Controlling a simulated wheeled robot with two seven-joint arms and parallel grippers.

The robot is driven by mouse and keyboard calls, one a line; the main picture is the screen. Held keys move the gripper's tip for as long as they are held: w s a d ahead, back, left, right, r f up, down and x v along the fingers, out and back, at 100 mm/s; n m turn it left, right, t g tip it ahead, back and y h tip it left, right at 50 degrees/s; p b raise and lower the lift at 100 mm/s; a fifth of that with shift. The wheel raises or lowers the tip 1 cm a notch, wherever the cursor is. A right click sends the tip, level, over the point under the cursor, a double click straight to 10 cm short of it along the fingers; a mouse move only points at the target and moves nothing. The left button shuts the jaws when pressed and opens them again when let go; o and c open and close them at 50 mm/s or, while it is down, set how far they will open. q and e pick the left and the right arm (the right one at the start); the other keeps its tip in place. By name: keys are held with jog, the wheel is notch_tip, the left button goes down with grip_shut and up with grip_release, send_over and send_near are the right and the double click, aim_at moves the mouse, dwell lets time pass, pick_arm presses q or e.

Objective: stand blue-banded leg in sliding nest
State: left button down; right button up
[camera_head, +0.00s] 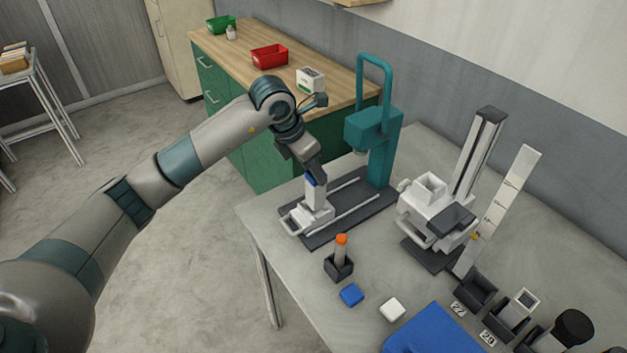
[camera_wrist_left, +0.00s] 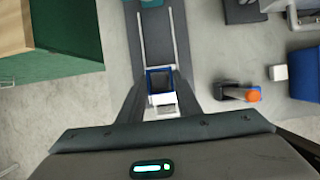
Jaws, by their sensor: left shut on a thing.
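The blue-banded leg (camera_head: 315,194) is upright, a light post with a blue band near its top. My left gripper (camera_head: 316,178) points down and is shut on its upper end. In the left wrist view the leg's square blue rim (camera_wrist_left: 160,73) lies between the two fingers (camera_wrist_left: 160,98). The sliding nest (camera_head: 308,218) is a white block on the rails of a dark base plate, directly under the leg. The leg's lower end meets the nest; whether it is fully seated I cannot tell. My right gripper is not in view.
A teal press (camera_head: 378,140) stands at the back of the base plate (camera_head: 350,208). An orange-topped post (camera_head: 341,248) in a dark holder, a blue block (camera_head: 352,294) and a white block (camera_head: 392,309) are nearby. A white machine (camera_head: 432,205) is right. Floor lies left.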

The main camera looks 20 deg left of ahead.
aim_at(316, 188)
pick_arm(q)
notch_tip(316, 188, down, 3)
jog(key=shift+f+p, duration=0.1)
jog(key=shift+p, duration=1)
jog(key=shift+f, duration=0.4)
jog(key=c, duration=1.3)
grip_release()
jog(key=shift+f, duration=0.1)
